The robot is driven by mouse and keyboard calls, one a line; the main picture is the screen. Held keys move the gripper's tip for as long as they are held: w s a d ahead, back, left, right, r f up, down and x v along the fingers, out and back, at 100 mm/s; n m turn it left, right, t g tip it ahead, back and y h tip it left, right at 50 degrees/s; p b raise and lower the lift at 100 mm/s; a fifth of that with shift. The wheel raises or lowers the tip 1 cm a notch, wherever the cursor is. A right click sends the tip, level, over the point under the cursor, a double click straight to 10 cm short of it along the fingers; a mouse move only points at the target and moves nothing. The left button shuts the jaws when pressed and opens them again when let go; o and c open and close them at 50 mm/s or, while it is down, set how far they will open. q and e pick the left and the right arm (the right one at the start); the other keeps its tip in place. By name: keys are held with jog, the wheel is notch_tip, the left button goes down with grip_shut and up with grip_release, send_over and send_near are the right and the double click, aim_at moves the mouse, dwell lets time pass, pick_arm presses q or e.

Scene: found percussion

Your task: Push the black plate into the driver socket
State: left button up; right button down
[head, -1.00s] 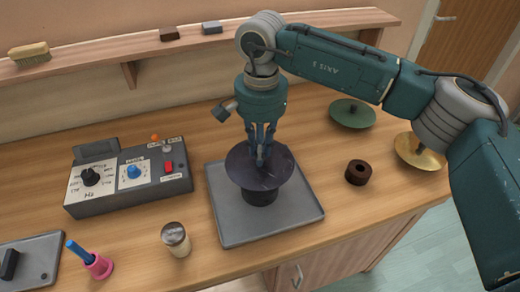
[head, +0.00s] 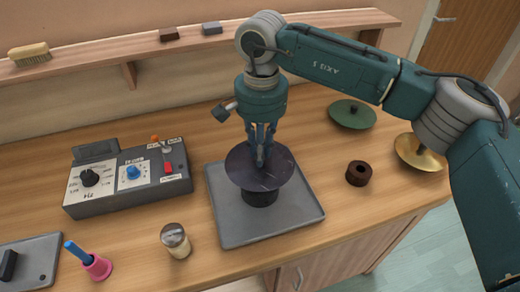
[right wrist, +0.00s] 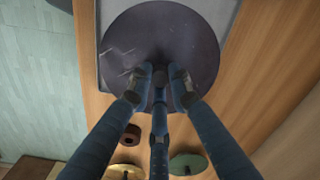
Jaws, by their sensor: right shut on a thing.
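The black plate (head: 274,176) is a dark round disc lying roughly level on top of a black cylindrical driver (head: 260,198). The driver stands on a grey square tray (head: 234,224). My right gripper (head: 262,160) points straight down, with its fingers shut on the middle of the plate. In the right wrist view the plate (right wrist: 190,35) shows pale scratches, and the gripper fingers (right wrist: 160,85) close around its centre. The socket under the plate is hidden, so I cannot tell how deep the plate sits. My left gripper is not in view.
A grey control box (head: 130,182) with knobs stands left of the tray. A small jar (head: 175,240) and a pink-based tool (head: 98,267) are in front. A dark ring (head: 358,173), green disc (head: 352,114) and brass disc (head: 421,158) lie at the right.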

jog(key=shift+f+b, duration=1.35)
jog(key=shift+f, duration=0.25)
jog(key=c, duration=1.5)
grip_release()
notch_tip(320, 180, up, 12)
jog(key=shift+d+r, duration=0.1)
